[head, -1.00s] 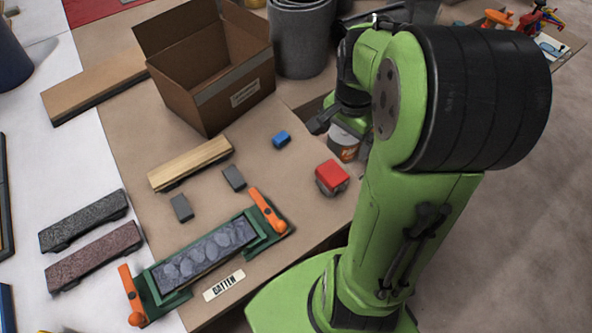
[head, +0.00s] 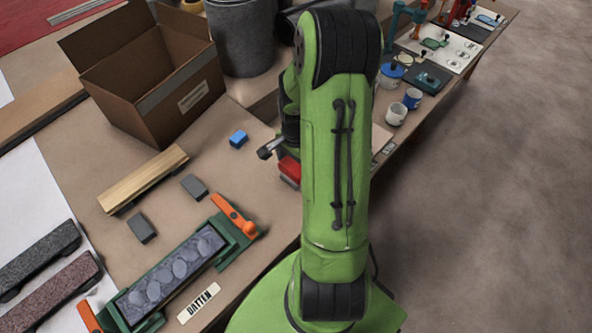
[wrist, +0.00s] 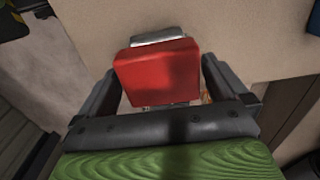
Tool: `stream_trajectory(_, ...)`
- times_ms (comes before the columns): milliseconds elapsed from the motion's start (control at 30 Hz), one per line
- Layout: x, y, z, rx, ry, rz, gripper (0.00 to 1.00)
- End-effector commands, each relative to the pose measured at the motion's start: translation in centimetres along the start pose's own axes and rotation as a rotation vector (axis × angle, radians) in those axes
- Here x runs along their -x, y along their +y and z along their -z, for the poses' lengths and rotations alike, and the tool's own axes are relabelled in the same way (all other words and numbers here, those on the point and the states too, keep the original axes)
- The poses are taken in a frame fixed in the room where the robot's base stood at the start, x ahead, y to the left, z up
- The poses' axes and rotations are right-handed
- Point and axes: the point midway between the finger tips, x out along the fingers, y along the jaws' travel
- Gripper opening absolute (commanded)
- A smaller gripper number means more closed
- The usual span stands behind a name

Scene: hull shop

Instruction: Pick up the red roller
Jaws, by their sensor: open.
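The red roller (head: 289,169) sits on the brown bench top near its front edge, partly hidden behind my arm in the head view. In the wrist view the red roller (wrist: 157,72) shows a red block-like top with a grey part at its far side. My gripper (wrist: 162,82) is open, with one finger left and one right of the roller in that view. I cannot tell whether either finger touches it. In the head view only part of my gripper (head: 272,148) shows beside the roller; the rest is behind my arm.
A small blue block (head: 238,139) lies just left of my gripper. An open cardboard box (head: 150,90) and a grey bin (head: 240,38) stand behind. A green clamp frame (head: 165,275) with orange handles lies in front. Mugs (head: 396,114) stand at the right.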

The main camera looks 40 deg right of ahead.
Motion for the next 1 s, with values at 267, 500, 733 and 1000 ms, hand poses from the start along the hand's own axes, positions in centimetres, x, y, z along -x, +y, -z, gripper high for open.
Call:
stream_trajectory(267, -1.93, 0.00, -0.01, 0.001, 0.001, 0.000, 1.00)
stream_trajectory(500, -1.87, 0.00, -0.01, 0.001, 0.002, 0.000, 0.74)
stream_trajectory(733, -1.86, 0.00, 0.00, 0.001, 0.002, 0.000, 0.39)
stream_trajectory(1000, -1.47, -0.07, 0.04, 0.001, 0.004, 0.002, 0.35)
